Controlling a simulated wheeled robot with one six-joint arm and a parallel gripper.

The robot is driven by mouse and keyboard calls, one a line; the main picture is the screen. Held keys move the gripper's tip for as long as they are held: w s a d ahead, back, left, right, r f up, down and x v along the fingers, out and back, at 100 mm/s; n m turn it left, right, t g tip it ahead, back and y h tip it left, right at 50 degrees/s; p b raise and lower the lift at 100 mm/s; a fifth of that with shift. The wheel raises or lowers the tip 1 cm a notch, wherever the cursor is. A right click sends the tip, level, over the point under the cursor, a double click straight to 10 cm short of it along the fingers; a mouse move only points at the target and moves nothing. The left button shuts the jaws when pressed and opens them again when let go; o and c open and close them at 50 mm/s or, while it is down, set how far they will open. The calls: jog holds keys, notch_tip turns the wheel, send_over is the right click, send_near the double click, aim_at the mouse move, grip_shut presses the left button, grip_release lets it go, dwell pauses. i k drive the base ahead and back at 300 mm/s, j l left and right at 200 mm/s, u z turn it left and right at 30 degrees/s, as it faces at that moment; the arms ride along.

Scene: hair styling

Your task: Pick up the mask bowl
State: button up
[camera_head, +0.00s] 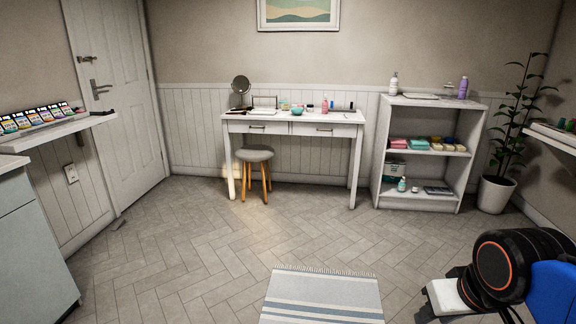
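A small teal bowl-like item (297,109) stands on the white dressing table (254,117) against the far wall, among other small items. It may be the mask bowl, but it is too small in the picture to be sure. Part of my arm shows at the lower right corner, far from the table. I cannot make out my gripper's fingers there.
A grey stool (254,154) stands in front of the table's left part. A white shelf unit (390,130) and a potted plant (497,194) stand right of it. A striped rug (322,296) lies on the open floor. Wall shelves (62,129) flank the room.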

aim_at(297, 112)
jog(key=i, duration=1.15)
jog(key=i+l+u, duration=0.1)
jog(key=i, duration=1.05)
jog(key=i+l, duration=0.15)
jog(key=i, duration=1)
jog(key=j+u, duration=0.05)
